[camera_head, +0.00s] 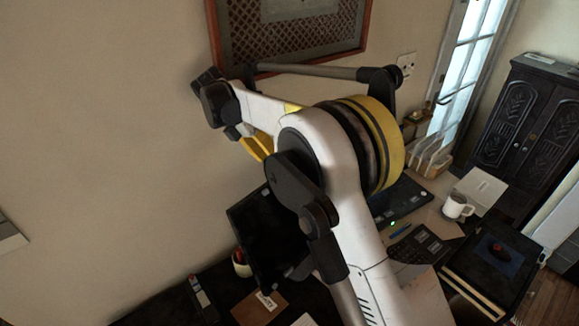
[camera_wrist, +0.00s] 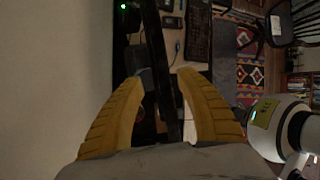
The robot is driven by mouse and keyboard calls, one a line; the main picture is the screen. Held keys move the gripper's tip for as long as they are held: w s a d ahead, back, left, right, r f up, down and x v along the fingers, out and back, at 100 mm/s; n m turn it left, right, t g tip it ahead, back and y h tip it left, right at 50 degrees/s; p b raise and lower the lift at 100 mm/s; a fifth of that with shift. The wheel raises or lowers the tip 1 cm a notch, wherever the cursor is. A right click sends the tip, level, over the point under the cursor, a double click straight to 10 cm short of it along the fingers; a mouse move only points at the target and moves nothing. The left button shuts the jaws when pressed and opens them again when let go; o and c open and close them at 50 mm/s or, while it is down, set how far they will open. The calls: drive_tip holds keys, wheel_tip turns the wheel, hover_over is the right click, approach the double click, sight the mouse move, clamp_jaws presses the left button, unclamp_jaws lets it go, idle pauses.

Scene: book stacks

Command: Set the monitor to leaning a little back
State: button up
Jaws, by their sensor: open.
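The monitor (camera_head: 268,238) is a dark flat screen standing on the desk near the wall, partly hidden behind my arm in the head view. In the wrist view the monitor (camera_wrist: 160,60) is seen nearly edge-on from above, as a dark narrow slab. My gripper (camera_wrist: 160,82) has two yellow ribbed fingers spread apart, one on each side of the slab in the picture. In the head view my gripper (camera_head: 258,144) is above the monitor's upper edge. No contact shows, and its exact tilt is hard to tell.
A small pot (camera_head: 241,263) stands left of the monitor. The wall is close behind; a framed picture (camera_head: 290,35) hangs above.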

drive_tip(key=x, duration=1)
drive_tip(key=shift+s+d+f+b, duration=0.2)
drive_tip(key=shift+s+b, duration=0.05)
drive_tip(key=shift+b, duration=0.15)
clamp_jaws()
